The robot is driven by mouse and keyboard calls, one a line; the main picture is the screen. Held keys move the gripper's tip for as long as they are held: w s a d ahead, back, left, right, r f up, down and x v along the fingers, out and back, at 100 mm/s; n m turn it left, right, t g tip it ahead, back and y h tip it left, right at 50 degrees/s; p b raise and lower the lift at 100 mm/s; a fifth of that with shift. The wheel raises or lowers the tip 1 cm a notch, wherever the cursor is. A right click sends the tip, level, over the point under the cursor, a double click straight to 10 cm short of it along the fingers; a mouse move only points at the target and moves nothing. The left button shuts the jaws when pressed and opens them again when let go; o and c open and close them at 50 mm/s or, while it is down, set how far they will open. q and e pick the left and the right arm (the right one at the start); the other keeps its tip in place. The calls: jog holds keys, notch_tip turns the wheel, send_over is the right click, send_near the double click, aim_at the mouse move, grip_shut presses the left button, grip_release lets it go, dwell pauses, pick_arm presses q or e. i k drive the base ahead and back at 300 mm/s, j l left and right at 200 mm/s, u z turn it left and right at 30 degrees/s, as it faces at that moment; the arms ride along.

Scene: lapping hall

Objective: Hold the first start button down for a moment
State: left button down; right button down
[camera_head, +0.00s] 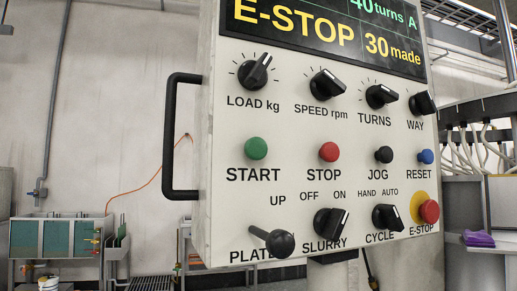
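The green START button (256,148) is on the left of the white control panel (290,205), above its START label. It is the only start button I see. A dark display (330,30) at the panel's top reads "E-STOP", "30 made" and "40 turns A". The red E-STOP mushroom button (429,211) on a yellow base is at the lower right. Neither of my grippers shows in this view, and nothing touches the START button.
Next to START are the red STOP (329,151), black JOG (384,154) and blue RESET (426,156) buttons. Black knobs sit above and below, with a PLATE lever (274,241) at lower left. A black handle (170,135) sticks out from the panel's left side.

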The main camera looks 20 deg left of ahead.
aim_at(256, 148)
jog(key=u, duration=1.8)
jog(key=k, duration=0.5)
